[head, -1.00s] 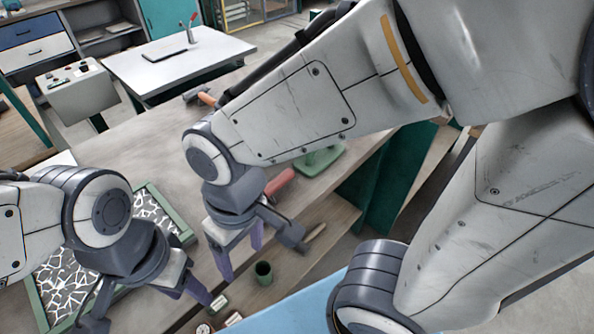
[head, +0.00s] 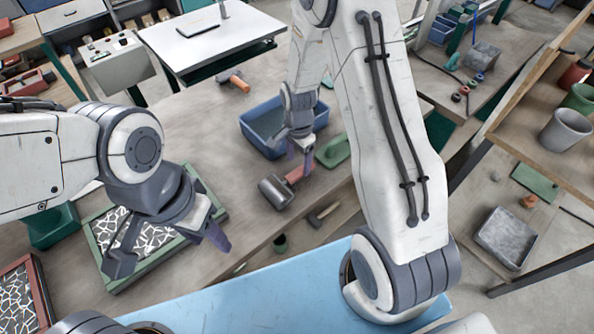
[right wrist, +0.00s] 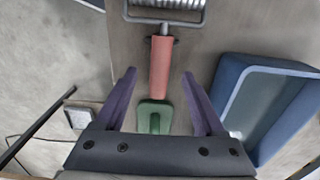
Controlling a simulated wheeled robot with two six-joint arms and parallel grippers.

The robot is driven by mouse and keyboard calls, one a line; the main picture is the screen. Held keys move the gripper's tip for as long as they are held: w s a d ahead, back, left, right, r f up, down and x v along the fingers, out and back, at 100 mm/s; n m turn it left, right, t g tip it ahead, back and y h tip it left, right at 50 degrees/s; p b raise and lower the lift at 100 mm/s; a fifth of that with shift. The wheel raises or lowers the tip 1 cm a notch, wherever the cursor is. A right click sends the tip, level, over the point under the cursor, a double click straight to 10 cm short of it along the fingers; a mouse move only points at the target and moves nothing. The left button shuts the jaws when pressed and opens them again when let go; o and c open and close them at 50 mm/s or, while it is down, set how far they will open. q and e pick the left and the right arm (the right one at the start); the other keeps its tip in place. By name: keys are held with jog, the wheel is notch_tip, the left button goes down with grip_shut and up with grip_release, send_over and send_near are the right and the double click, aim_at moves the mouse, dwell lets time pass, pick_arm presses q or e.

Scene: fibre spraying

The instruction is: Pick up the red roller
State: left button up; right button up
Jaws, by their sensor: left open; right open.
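Contact cannot be told. My left gripper (head: 207,228) is open and empty over the green-framed tray's right side.
A blue bin (right wrist: 285,88) stands close to the right gripper. A green-based tool (head: 336,151) lies behind the roller. The green-framed tray (head: 105,283) with a white web pattern lies at left. An orange-handled tool (head: 238,84) lies further back. Bare bench lies between tray and bin.

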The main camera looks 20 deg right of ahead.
aim_at(298, 171)
notch_tip(298, 171, down, 5)
jog(key=shift+s+a+r+p, duration=0.1)
jog(key=shift+a+p, duration=0.05)
jog(key=shift+p, duration=1)
jog(key=shift+f, duration=0.55)
grip_shut()
